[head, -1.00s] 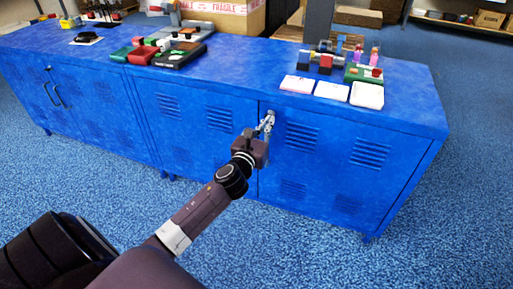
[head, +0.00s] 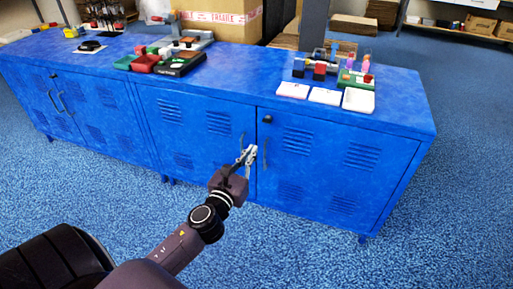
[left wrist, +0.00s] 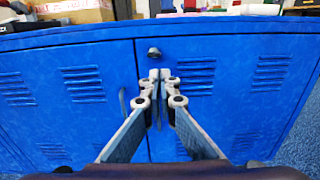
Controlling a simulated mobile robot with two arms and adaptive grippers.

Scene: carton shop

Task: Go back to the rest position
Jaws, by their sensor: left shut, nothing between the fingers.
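My left gripper (head: 248,154) is in front of the blue cabinet's (head: 205,130) double doors, close to their vertical handles. It is shut and empty. In the left wrist view, the gripper's fingertips (left wrist: 160,74) meet just below the round door knob (left wrist: 154,53). The knob also shows in the head view, above and right of the gripper. I cannot tell whether the fingers touch the door. The cabinet doors look closed. My right gripper is not in view.
On the cabinet top are three white cards (head: 325,96), a green tray (head: 357,78) with small items, and red and green bins (head: 146,64). A cardboard box (head: 222,20) stands behind. Blue carpet (head: 300,255) in front of the cabinet is clear.

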